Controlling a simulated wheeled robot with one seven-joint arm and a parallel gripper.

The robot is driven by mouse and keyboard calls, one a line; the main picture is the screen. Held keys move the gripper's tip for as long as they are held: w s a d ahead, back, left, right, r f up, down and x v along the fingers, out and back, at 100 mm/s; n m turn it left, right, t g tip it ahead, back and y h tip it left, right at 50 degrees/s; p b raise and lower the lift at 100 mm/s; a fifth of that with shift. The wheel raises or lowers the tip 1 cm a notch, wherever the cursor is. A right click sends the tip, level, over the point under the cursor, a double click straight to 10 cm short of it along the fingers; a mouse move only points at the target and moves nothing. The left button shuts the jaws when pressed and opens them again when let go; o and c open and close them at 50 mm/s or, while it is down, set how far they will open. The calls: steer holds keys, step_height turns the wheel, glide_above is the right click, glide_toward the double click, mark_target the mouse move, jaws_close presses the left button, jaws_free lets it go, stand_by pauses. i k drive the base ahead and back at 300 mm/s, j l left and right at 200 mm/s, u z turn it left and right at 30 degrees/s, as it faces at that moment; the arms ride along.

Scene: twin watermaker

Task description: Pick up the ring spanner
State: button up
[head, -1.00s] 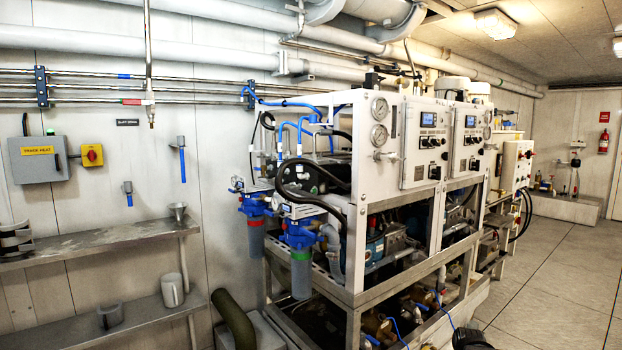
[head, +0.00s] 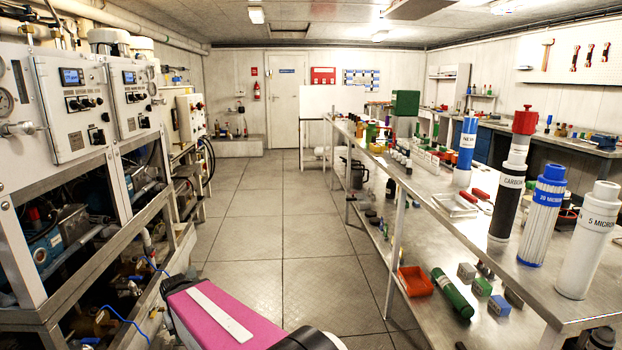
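I cannot make out the ring spanner for sure. Several small red and dark hand tools (head: 590,56) hang on the white pegboard (head: 520,68) at the far right, too small to tell their kind. A hammer-like tool (head: 547,54) hangs to their left. Part of my own arm, pink and dark, shows at the bottom centre. My gripper is not in view.
A long steel bench (head: 475,232) on the right carries filter cartridges, including a white one (head: 588,245), and has a lower shelf with a red bin (head: 414,282). The watermaker frame (head: 75,170) stands left. The floor aisle (head: 270,215) between is clear.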

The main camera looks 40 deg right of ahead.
mark_target(465, 196)
steer(key=z, duration=2.85)
steer(key=i+j+z, duration=0.35)
steer(key=j, duration=0.15)
